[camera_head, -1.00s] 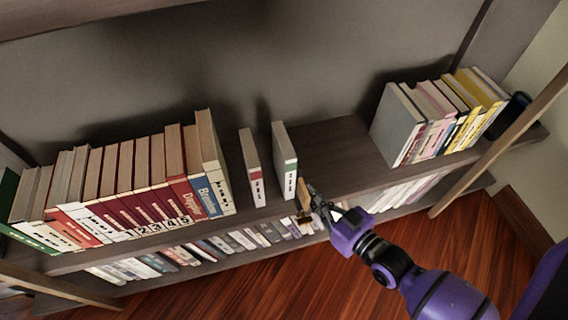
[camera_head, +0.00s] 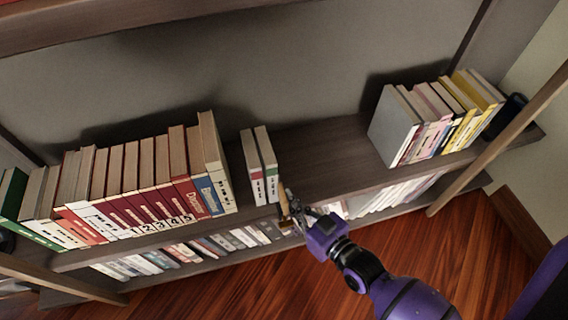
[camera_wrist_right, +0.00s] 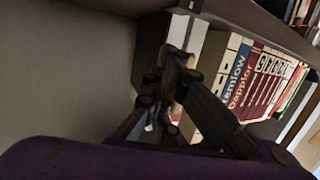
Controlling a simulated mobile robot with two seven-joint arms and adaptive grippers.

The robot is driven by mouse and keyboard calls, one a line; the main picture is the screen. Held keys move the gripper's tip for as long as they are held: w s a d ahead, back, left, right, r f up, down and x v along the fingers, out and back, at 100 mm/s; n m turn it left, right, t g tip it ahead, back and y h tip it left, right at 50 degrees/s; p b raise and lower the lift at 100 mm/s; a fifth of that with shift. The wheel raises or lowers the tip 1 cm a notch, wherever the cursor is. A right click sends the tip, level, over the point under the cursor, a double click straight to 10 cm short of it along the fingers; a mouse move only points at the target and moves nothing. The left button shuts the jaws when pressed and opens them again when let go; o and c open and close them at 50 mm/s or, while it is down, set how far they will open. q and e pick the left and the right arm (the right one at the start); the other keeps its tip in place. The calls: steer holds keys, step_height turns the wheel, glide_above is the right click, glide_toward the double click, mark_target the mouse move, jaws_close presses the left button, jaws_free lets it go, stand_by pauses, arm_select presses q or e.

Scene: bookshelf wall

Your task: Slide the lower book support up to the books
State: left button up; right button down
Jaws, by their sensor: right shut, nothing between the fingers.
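My right gripper (camera_head: 290,210) is shut at the front edge of the middle shelf, just right of two slim white upright volumes. One has a red label (camera_head: 252,170) and the other a green label (camera_head: 266,165); they stand close together. A small tan upright piece (camera_head: 284,207) shows at the fingertips; I cannot tell whether it is a finger or part of a support. No book support is clearly recognisable. In the right wrist view, the dark fingers (camera_wrist_right: 172,85) are in front of the white volumes (camera_wrist_right: 188,38) and partly hide them. My left gripper is not in view.
A long row of books (camera_head: 150,180) stands to the left, with a small gap before the white volumes. The middle shelf (camera_head: 325,160) is clear up to a right-hand book group (camera_head: 435,115). More books (camera_head: 235,238) fill the shelf below.

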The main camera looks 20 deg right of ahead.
steer(key=shift+a, duration=0.2)
steer(key=shift+a+p, duration=0.9)
steer(key=shift+a, duration=2.25)
steer(key=shift+d, duration=2.1)
